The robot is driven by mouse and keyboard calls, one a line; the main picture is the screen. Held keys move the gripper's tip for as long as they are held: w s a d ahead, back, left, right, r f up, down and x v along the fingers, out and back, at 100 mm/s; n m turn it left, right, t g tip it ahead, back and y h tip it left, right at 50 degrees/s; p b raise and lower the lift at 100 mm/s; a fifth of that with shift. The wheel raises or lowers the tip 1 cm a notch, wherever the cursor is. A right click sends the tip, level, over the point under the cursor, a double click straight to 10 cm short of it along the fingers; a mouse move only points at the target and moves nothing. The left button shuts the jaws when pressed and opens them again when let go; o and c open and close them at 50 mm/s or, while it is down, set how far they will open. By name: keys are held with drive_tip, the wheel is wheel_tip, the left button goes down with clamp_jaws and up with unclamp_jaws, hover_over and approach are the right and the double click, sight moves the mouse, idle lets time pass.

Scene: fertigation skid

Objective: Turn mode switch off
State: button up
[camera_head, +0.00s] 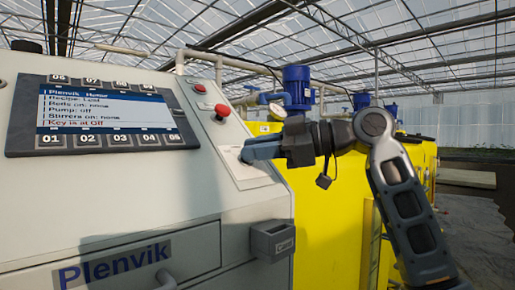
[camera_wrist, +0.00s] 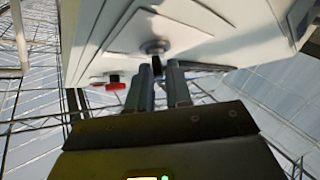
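The mode switch (camera_wrist: 155,47) shows in the wrist view as a round grey collar on the pale panel with a small dark key or handle sticking out. My gripper (camera_wrist: 159,75) has its two grey fingers apart, one on each side of that dark handle, with a gap visible between them. I cannot tell whether either finger touches it. In the head view my gripper (camera_head: 247,155) is at the light plate on the cabinet's right side and hides the switch. The display (camera_head: 98,112) has a bottom line reading "Key is at Off".
A red button (camera_head: 221,111) sits on the panel above my gripper; it also shows in the wrist view (camera_wrist: 115,86). A small grey holder (camera_head: 272,240) juts out below. Yellow tanks (camera_head: 330,215) with blue motors (camera_head: 298,88) stand behind. Open floor lies at the right.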

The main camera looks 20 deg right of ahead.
drive_tip(key=shift+o, duration=0.8)
drive_tip(key=v, duration=0.7)
drive_tip(key=shift+s+d+b, duration=0.2)
drive_tip(key=shift+d+b, duration=0.1)
